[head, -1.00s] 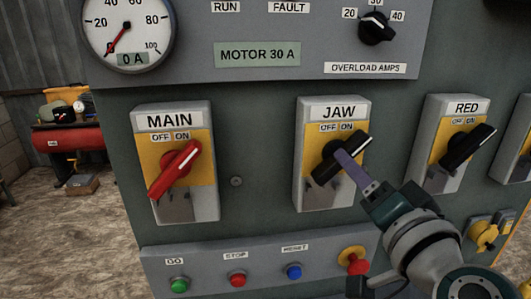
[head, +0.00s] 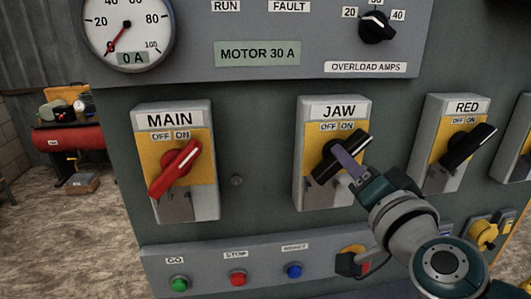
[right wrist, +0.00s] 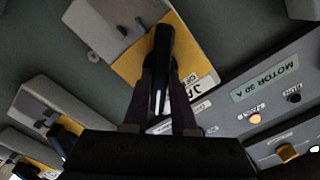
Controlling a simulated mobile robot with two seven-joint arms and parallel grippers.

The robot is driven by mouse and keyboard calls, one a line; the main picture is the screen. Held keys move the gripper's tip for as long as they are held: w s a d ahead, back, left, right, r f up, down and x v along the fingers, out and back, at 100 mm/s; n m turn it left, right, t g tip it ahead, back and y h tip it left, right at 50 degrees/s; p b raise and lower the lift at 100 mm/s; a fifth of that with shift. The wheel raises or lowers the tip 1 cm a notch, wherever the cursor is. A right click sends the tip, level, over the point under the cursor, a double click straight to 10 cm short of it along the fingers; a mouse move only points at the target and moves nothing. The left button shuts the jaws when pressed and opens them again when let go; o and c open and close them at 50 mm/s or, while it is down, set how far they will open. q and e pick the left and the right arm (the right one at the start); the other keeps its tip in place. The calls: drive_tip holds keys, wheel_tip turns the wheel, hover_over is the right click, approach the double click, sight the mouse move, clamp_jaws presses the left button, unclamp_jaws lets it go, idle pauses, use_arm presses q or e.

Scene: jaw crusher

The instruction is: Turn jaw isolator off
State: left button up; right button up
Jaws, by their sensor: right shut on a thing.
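The JAW isolator (head: 312,190) is a grey box with a yellow plate, OFF and ON labels and a black rotary handle (head: 357,144). The handle slants up to the right, toward ON. My right gripper (head: 342,152) is shut on this handle. In the right wrist view, the black handle (right wrist: 162,65) stands between the two fingers of my right gripper (right wrist: 162,85). The finger partly hides the handle's middle in the head view. My left gripper is not in view.
The MAIN isolator (head: 190,205) with a red handle is to the left, and the RED isolator (head: 440,180) is close on the right. Below is a strip with green (head: 178,284), red (head: 237,279) and blue (head: 294,271) buttons. My right forearm covers the lower right.

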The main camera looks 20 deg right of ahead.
clamp_jaws()
drive_tip(key=shift+n, duration=0.3)
drive_tip(key=n+p, duration=0.1)
drive_tip(key=n, duration=0.4)
drive_tip(key=n+p, duration=0.2)
drive_tip(key=n, duration=0.4)
drive_tip(key=n+p, duration=0.1)
drive_tip(key=n, duration=0.5)
drive_tip(key=shift+a+p, duration=0.3)
drive_tip(key=shift+p, duration=0.1)
drive_tip(key=shift+n, duration=0.4)
